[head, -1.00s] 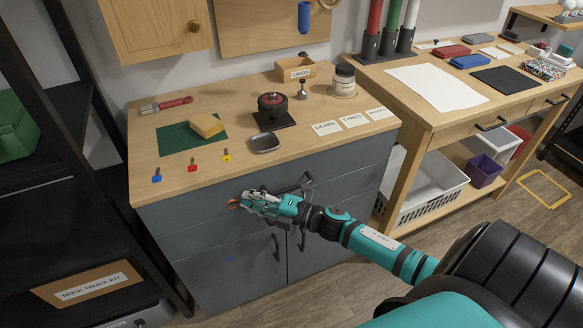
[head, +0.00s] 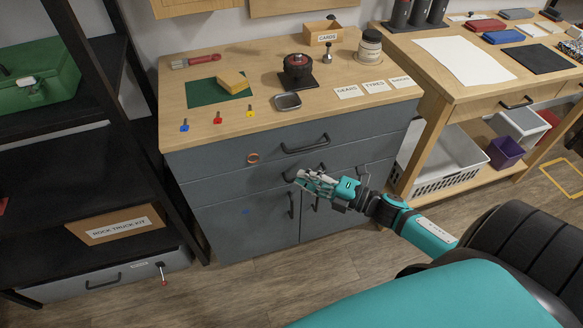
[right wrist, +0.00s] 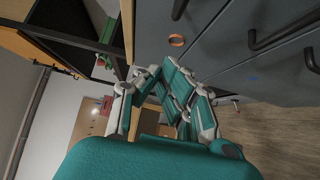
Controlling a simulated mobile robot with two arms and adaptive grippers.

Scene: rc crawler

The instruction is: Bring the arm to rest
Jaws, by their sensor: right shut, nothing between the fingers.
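My right gripper (head: 303,180), teal and grey, is shut and empty in front of the grey drawer cabinet (head: 225,225). Its arm comes in from the right over the floor. In the right wrist view my right gripper (right wrist: 158,78) shows its fingers folded together with nothing between them. An orange ring (head: 253,158) shows at the front of the top drawer, above and left of the fingertips and apart from them. The ring also shows in the right wrist view (right wrist: 177,41). My left gripper is not in view.
Drawer handles (head: 305,146) stick out near my gripper. A black shelf (head: 60,185) stands left. Wooden floor (head: 255,285) is open below.

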